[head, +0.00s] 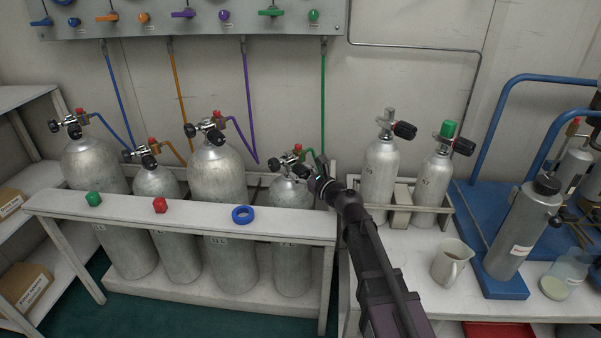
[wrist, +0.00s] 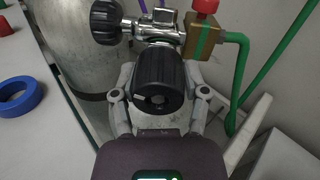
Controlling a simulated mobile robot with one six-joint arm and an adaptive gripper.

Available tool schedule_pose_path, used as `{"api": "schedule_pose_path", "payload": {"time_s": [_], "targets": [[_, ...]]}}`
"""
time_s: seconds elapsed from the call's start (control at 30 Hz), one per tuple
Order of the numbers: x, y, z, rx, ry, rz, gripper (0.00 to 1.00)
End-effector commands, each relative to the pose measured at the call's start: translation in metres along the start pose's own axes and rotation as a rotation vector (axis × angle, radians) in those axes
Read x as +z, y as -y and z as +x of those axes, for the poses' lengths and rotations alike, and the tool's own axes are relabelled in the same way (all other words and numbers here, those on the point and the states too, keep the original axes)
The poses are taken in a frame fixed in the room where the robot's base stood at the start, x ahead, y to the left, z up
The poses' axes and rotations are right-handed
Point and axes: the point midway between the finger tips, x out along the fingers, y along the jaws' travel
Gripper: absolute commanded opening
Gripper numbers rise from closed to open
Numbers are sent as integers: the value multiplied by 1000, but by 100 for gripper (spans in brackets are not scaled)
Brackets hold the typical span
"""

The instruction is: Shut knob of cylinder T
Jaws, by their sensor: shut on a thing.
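Several grey cylinders stand in the rack at the left, with lettering too small to read, so I cannot tell which is T. My gripper (head: 318,180) is at the valve of the rightmost racked cylinder (head: 291,196), the one with the green hose (head: 323,100). In the wrist view my gripper (wrist: 160,98) is shut on a ribbed black knob (wrist: 161,75), one finger on each side. A second black knob (wrist: 106,18) sits to its left on the same chrome valve (wrist: 160,23). A brass block with a red cap (wrist: 204,8) is at the right.
A white rack rail (head: 130,212) runs in front, bearing a green cap (head: 93,199), a red cap (head: 160,205) and a blue ring (head: 243,215). Two smaller cylinders (head: 380,172) stand close right of my gripper. A jug (head: 452,262) is on the right bench.

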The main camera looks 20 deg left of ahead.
Motion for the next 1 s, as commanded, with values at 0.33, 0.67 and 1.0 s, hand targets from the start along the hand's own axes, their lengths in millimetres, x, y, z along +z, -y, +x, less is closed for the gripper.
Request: {"api": "schedule_pose_path", "payload": {"time_s": [0.33, 0.67, 1.0], "targets": [[0, -1, 2, 3, 2, 27, 11], [0, -1, 2, 3, 9, 184, 11], [0, -2, 2, 0, 19, 480, 11]]}}
